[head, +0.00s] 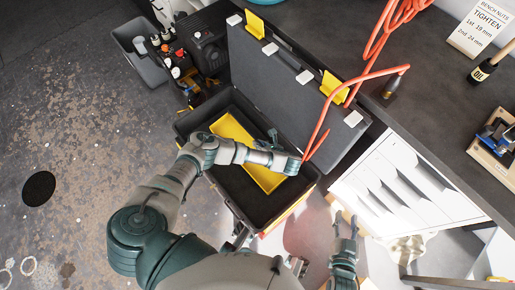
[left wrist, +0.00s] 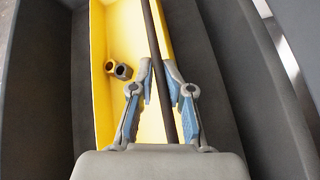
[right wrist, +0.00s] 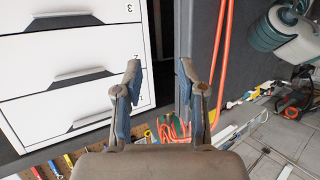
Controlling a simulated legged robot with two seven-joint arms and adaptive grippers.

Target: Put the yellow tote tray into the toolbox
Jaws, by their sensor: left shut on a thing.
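The yellow tote tray (head: 232,128) is inside the open dark toolbox (head: 252,206), between its walls; I cannot tell whether it rests on the bottom. In the left wrist view the tray (left wrist: 101,35) has a dark bar handle (left wrist: 160,50) along its middle and two small socket-like pieces (left wrist: 118,69) inside. My left gripper (left wrist: 157,68) is shut on the handle; in the head view its fingers are mostly hidden by my arm. My right gripper (head: 345,218) is open and empty, right of the toolbox; it also shows in the right wrist view (right wrist: 158,68).
The toolbox lid (head: 272,80) stands open toward the bench, with yellow latches. An orange cable (head: 325,120) hangs over it. A white drawer cabinet (head: 405,185) stands at the right. Bottles and a grey bin (head: 135,45) are at the back left.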

